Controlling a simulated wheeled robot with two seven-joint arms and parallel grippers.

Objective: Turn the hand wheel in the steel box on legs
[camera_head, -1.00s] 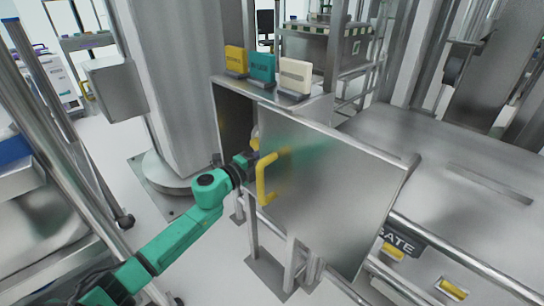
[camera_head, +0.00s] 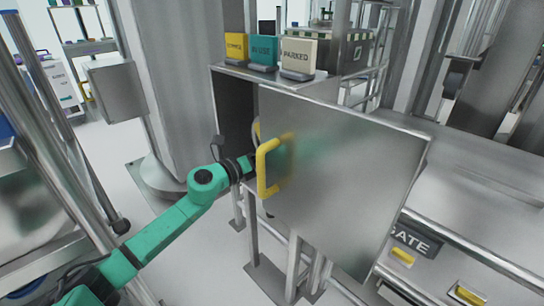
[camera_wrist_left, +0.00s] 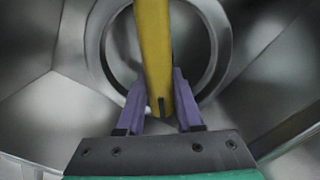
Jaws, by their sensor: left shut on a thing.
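The steel box (camera_head: 237,118) stands on legs, its door (camera_head: 345,180) swung open toward me with a yellow handle (camera_head: 262,170) on its face. My left arm reaches past the door's handle edge into the box, and its gripper is hidden there in the head view. A sliver of the yellow hand wheel (camera_head: 257,129) shows at the opening. In the left wrist view, the purple fingers of my left gripper (camera_wrist_left: 160,108) are shut on a yellow bar of the hand wheel (camera_wrist_left: 154,50), with a round steel ring behind it. My right gripper is out of view.
Yellow, teal and cream signs (camera_head: 263,52) stand on top of the box. A thick grey column (camera_head: 175,80) rises left of it. A steel bench with a "GATE" label (camera_head: 408,238) is at the right, close to the door. Steel rails stand at the left.

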